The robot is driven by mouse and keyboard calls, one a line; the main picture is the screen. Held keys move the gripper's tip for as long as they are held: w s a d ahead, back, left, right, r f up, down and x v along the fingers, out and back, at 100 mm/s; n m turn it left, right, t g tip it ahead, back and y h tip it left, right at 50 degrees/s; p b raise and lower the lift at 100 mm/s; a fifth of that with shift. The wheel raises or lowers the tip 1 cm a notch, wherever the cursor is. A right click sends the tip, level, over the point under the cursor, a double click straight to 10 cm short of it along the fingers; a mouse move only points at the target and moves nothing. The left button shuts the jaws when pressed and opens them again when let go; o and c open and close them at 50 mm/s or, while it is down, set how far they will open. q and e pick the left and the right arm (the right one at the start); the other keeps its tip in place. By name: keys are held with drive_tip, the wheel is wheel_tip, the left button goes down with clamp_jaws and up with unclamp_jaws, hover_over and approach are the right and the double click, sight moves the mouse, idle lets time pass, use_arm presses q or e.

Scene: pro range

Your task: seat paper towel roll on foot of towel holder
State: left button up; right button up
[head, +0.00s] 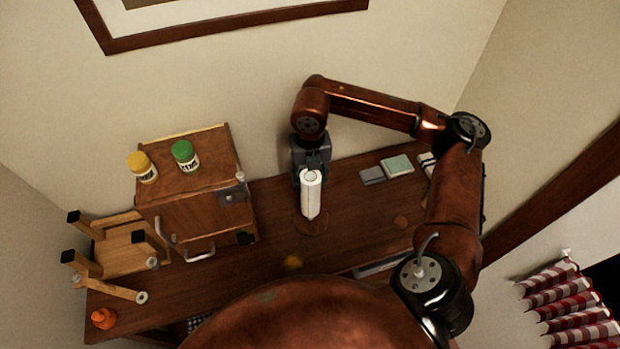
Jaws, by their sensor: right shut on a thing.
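The white paper towel roll (311,198) stands roughly upright near the middle of the table in the head view. My right gripper (311,174) comes from behind it and is shut on its upper part. A round brown disc, which looks like the foot of the towel holder (312,226), lies at the lower end of the roll. I cannot tell whether the roll touches the foot or hangs just above it. No post of the holder shows. My left gripper is not in view.
A wooden cabinet (196,205) with a yellow-lidded jar (143,168) and a green-lidded jar (185,156) stands left. An upturned stool (122,252) is beside it. Small boxes (397,166) lie back right. Table between roll and boxes is mostly clear.

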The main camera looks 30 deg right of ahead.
drive_tip(key=shift+f+b, duration=1.8)
drive_tip(key=shift+f, duration=1.15)
drive_tip(key=o, duration=1.1)
drive_tip(key=shift+r, duration=0.1)
